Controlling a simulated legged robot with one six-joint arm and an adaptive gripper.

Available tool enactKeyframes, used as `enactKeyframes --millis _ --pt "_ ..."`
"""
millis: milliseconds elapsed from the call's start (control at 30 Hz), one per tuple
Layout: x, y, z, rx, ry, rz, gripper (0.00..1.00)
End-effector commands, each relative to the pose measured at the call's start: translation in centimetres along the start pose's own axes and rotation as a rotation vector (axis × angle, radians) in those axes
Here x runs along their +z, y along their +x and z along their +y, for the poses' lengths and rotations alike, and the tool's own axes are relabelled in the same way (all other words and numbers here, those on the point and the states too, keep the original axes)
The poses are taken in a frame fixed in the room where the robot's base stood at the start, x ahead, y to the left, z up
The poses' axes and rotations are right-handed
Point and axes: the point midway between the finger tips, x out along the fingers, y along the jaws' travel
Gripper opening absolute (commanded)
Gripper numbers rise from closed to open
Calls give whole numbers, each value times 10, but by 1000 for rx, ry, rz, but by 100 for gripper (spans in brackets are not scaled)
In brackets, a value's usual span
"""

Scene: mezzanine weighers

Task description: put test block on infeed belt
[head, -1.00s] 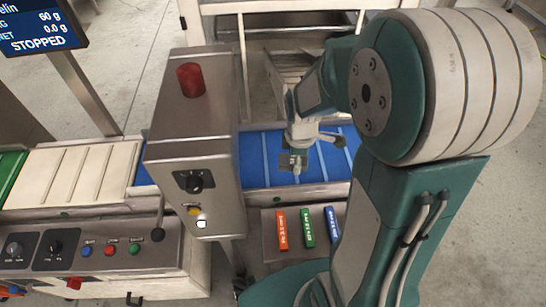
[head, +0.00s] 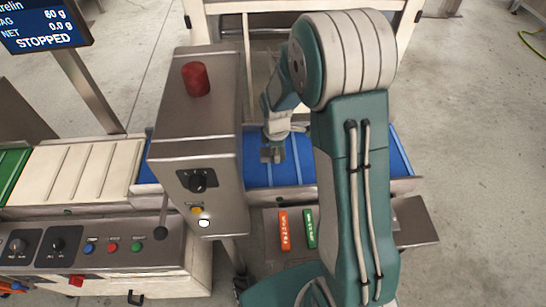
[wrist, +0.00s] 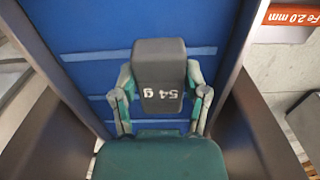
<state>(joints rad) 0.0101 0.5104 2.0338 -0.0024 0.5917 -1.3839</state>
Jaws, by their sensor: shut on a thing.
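The test block (wrist: 162,75) is a dark grey block marked "54 g" in the wrist view. My gripper (wrist: 162,95) is shut on it, with a finger along each side. The blue infeed belt (wrist: 88,70) with lighter crosswise ribs lies behind and below the block. I cannot tell whether the block touches the belt.
A steel housing (head: 195,135) with a red top piece stands just left of my gripper. An orange stick (head: 284,230) and a green stick (head: 309,229) lie on a steel shelf in front of the belt. The screen (head: 42,26) reads STOPPED.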

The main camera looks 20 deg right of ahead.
Motion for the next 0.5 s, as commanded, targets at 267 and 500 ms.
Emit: enactKeyframes --millis 267,500 --pt "-7 19 14 -1 0 0 12" --pt "-8 50 14 -1 0 0 12"
